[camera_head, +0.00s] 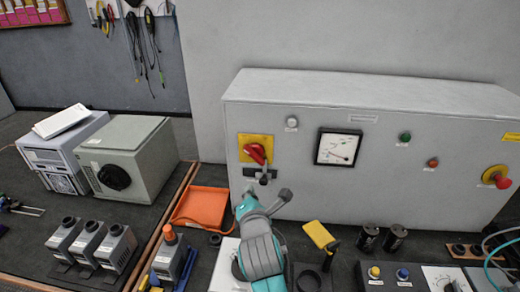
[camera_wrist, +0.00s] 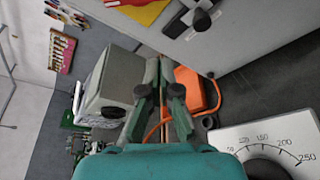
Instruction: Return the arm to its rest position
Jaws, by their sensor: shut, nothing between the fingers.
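My gripper (camera_wrist: 157,64) shows in the wrist view with its two dark fingers drawn together at the tips and nothing between them. In the head view my teal and grey arm rises from the bottom centre in front of the grey cabinet (camera_head: 350,100); I cannot make out the fingertips there. The arm stands close to the cabinet's lower left, below the red rotary handle (camera_head: 256,153) on its yellow plate. In the wrist view the orange tray (camera_wrist: 187,82) lies beyond the fingers.
A white dial plate (camera_wrist: 290,140) is close at the lower right of the wrist view. A yellow-headed tool (camera_head: 320,235) and two dark cylinders (camera_head: 368,236) stand right of the arm. A grey box with a black knob (camera_head: 127,155) and several small grey units (camera_head: 90,240) are left.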

